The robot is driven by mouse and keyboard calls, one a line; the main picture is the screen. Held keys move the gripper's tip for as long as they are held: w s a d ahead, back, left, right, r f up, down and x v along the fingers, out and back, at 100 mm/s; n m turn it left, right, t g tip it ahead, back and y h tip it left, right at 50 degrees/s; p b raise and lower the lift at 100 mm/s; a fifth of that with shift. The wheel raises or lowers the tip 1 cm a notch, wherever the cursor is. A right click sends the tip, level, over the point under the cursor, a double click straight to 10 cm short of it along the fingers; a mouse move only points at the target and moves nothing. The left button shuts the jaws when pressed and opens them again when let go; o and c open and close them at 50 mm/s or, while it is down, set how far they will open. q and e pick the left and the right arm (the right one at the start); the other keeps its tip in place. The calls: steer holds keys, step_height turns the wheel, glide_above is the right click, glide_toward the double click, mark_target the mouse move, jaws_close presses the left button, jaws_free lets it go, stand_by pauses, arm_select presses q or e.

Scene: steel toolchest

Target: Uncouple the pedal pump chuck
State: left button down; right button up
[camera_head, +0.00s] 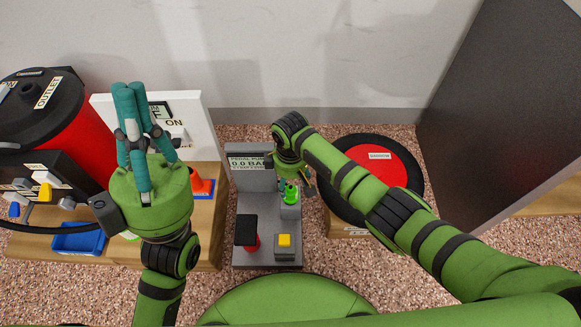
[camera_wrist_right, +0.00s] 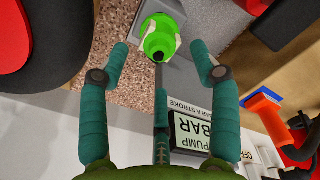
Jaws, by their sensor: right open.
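The pedal pump (camera_head: 252,205) is a grey stand with a display plate (camera_head: 250,162) reading 0.0 BAR. A bright green chuck (camera_head: 290,194) sits on a grey post at its right side. The right wrist view shows the chuck (camera_wrist_right: 160,38) between and slightly beyond my right fingertips, with gaps on both sides. My right gripper (camera_wrist_right: 160,50) is open and empty around it; in the head view my right gripper (camera_head: 305,180) is partly hidden by its own wrist. My left gripper (camera_head: 130,88) points up at the left, its teal fingers drawn together, with nothing visible in them.
A black pedal (camera_head: 246,231) on a red support and a yellow button (camera_head: 284,240) sit at the pump's front. A red tank (camera_head: 80,130), orange piece (camera_head: 201,185) and blue tray (camera_head: 80,237) are left. A red-centred black disc (camera_head: 392,165) and dark panel (camera_head: 510,100) are right.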

mark_target(290, 188)
step_height(290, 188, up, 7)
stand_by(0.3)
steer(key=shift+f, duration=0.1)
stand_by(0.6)
